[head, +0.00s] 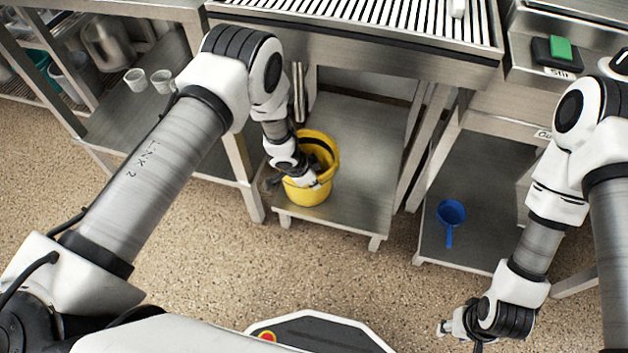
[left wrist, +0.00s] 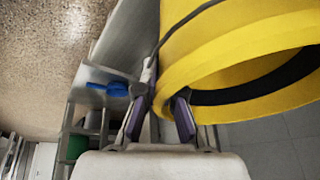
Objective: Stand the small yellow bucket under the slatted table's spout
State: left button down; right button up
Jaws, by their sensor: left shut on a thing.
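The small yellow bucket (head: 322,192) is upright at the front left of the slatted table's lower shelf (head: 365,150). I cannot tell if its base touches the shelf. My left gripper (left wrist: 160,98) is shut on the bucket, at its near side by the thin wire handle. In the left wrist view the yellow wall and dark-banded rim of the bucket (left wrist: 235,70) fill the upper right. The slatted table (head: 345,22) stands above; a short metal pipe, seemingly its spout (head: 298,92), hangs behind my left wrist. My right gripper (head: 446,328) hangs over the floor; its jaws are unclear.
A blue dipper (head: 451,213) lies on the lower shelf to the right. Table legs flank the shelf; the floor in front is clear.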

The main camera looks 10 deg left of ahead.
pick_arm(q)
jog(key=shift+f, duration=0.15)
jog(key=c, duration=1.2)
grip_release()
jog(key=v, duration=1.2)
jog(key=shift+s, duration=0.1)
